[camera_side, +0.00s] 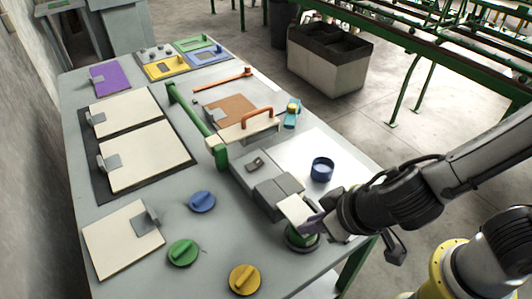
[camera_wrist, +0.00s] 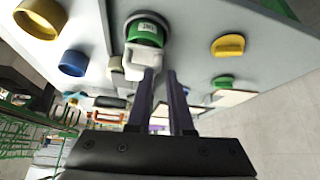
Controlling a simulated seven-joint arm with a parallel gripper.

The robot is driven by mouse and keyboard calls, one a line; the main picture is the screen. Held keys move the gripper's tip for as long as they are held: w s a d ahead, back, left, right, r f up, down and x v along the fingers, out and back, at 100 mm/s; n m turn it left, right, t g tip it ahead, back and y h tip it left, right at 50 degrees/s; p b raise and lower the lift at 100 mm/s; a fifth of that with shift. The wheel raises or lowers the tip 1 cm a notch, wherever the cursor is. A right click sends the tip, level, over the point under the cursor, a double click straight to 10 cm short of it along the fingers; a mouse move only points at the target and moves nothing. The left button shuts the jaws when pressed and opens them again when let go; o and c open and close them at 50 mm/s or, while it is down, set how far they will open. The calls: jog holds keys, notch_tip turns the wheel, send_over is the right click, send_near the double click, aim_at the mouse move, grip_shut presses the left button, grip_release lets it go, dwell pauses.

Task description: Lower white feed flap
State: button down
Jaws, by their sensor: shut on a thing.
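The white feed flap (camera_side: 296,208) is a small pale plate at the front end of the grey machine block (camera_side: 277,193), and it looks tilted. My gripper (camera_side: 314,223) is at its right edge with purple fingers. In the wrist view the white flap (camera_wrist: 138,60) is at the fingertips of my gripper (camera_wrist: 160,75), mostly left of the left finger. The fingers are shut on it with a narrow gap between them. The exact contact is partly hidden.
A round green part (camera_side: 302,238) stands just below my gripper. A blue cup (camera_side: 321,169) is close behind it. Blue (camera_side: 202,201), green (camera_side: 183,252) and yellow (camera_side: 244,279) knobs lie to the left. The table's right edge is near.

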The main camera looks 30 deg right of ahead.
jog(key=shift+s+d+f+g, duration=0.15)
jog(key=shift+s+d+f, duration=0.1)
jog(key=shift+f, duration=0.3)
jog(key=shift+s+d+f+g, duration=0.15)
jog(key=shift+s+d+f, duration=0.1)
jog(key=shift+f, duration=0.25)
notch_tip(320, 180, up, 13)
jog(key=s, duration=0.1)
jog(key=shift+s+a+r, duration=0.2)
jog(key=shift+s+a, duration=0.1)
